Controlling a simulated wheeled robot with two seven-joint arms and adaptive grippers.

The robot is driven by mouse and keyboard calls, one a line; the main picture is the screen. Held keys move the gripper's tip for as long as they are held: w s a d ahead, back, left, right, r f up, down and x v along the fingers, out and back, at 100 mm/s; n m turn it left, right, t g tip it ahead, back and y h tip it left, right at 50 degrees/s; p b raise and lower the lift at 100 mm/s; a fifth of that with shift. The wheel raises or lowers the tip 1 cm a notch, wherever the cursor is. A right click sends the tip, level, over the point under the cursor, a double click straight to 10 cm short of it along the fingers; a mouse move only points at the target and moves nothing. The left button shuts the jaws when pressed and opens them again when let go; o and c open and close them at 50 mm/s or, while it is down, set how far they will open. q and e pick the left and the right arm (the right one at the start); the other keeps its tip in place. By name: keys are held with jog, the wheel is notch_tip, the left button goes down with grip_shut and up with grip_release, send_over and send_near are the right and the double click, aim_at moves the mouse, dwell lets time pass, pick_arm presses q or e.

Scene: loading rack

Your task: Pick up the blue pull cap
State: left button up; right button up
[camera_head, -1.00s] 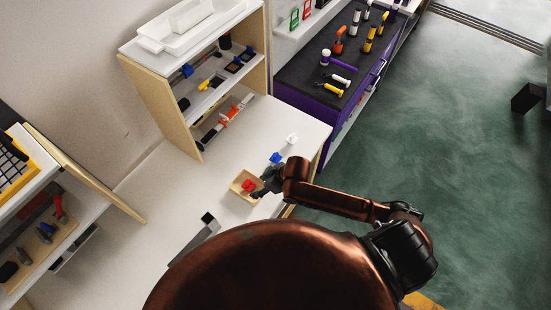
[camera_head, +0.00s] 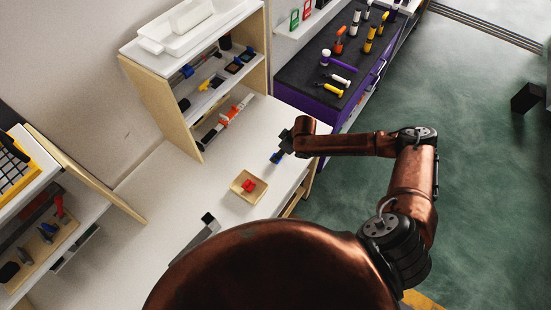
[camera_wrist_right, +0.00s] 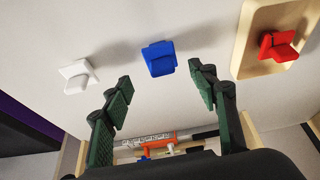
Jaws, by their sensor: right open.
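The blue pull cap (camera_wrist_right: 160,58) lies on the white table, between and just beyond my right gripper's open fingertips in the right wrist view. In the head view the blue cap (camera_head: 275,158) shows at the tip of my right gripper (camera_head: 283,151), which partly covers the area around it. My right gripper (camera_wrist_right: 160,82) is open and empty, with its fingers apart on either side of the cap. I cannot tell the exact gap to it. My left gripper is not in view.
A white cap (camera_wrist_right: 77,76) stands to the left of the blue one in the right wrist view. A red cap (camera_head: 249,186) sits in a wooden tray (camera_head: 236,194). A wooden shelf (camera_head: 165,105) stands at the table's back. The table (camera_head: 165,190) left of the tray is clear.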

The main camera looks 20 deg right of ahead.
jog(key=p+x, duration=0.1)
jog(key=x, duration=0.3)
jog(key=shift+a+f, duration=0.2)
jog(key=shift+c, duration=0.2)
jog(key=c, duration=1)
jog(key=shift+r, duration=0.1)
